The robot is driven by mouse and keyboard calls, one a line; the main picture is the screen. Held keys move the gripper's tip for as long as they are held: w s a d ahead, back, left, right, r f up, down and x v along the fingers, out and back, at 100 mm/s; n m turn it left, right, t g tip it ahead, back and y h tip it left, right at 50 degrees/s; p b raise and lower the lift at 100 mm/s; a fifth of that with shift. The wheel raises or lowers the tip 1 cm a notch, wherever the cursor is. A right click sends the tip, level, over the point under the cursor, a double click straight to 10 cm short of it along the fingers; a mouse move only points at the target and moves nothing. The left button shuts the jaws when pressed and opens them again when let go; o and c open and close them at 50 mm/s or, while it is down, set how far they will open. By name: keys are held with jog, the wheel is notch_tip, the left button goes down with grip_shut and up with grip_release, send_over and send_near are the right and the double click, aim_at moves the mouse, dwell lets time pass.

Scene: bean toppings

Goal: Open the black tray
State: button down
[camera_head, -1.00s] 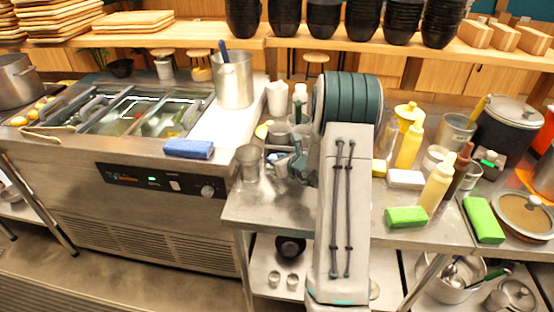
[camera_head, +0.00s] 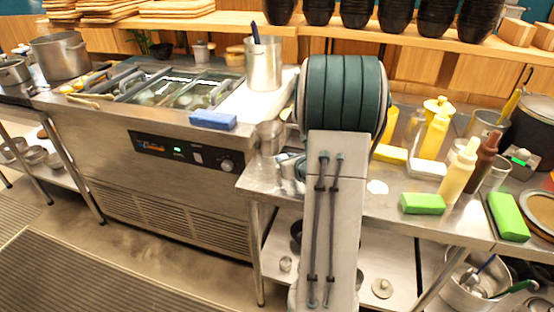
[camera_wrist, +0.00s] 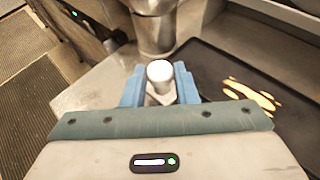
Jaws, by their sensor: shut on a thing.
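My gripper (camera_wrist: 160,88) has its blue fingers on either side of a small pale cylinder (camera_wrist: 160,72) with a round white top, and is shut on it. In the head view my gripper (camera_head: 290,168) is low over the steel table, partly hidden by my arm. A flat black tray (camera_wrist: 215,68) with pale yellowish pieces on it lies right of the fingers in the wrist view; I cannot make it out in the head view. The counter unit at left holds sunken pans (camera_head: 205,92) under clear lids with grey handles.
A steel cup (camera_head: 270,137) stands just beyond the fingers; it also shows in the wrist view (camera_wrist: 155,28). A blue sponge (camera_head: 212,120) and tall steel pot (camera_head: 263,65) are on the counter. Sauce bottles (camera_head: 460,172) and a green sponge (camera_head: 422,203) stand right of my arm.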

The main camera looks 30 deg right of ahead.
jog(key=c, duration=1.2)
grip_release()
jog(key=shift+o, duration=0.2)
jog(key=v, duration=1.4)
jog(key=shift+w, duration=0.1)
